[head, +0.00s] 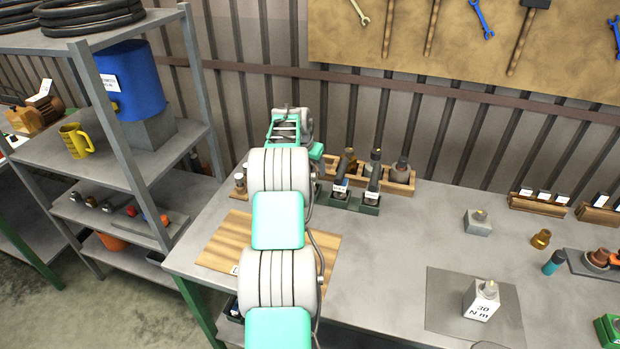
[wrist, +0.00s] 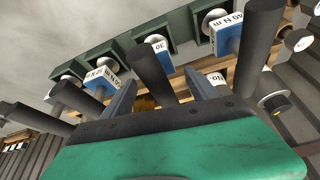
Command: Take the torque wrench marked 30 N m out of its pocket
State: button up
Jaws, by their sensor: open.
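In the wrist view, the wrench marked 30 (wrist: 152,76) has a dark handle and a blue and white label. Its lower end sits in a pocket of the green rack (wrist: 186,27). My gripper (wrist: 162,88) is open, with one finger on each side of the 30 wrench's handle in the picture. I see no grip on it, and the depth between them is hard to tell. Other labelled wrenches stand on either side, one marked 40 N m (wrist: 230,36). In the head view, the green rack (head: 352,204) is partly hidden by my arm, and my fingers cannot be made out.
A wooden rack (head: 402,184) with more tools stands directly behind the green rack. A block marked 30 N m (head: 481,303) is on a grey mat (head: 446,316) at the right. A wooden board (head: 222,250) lies at the left. Neighbouring handles stand close to my fingers.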

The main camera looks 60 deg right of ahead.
jog(key=p+x, duration=0.1)
jog(key=x, duration=0.2)
jog(key=shift+w+f, duration=0.15)
jog(key=shift+f, duration=0.15)
jog(key=shift+c, duration=0.6)
grip_shut()
jog(key=shift+w+r, duration=0.1)
jog(key=shift+r, duration=0.15)
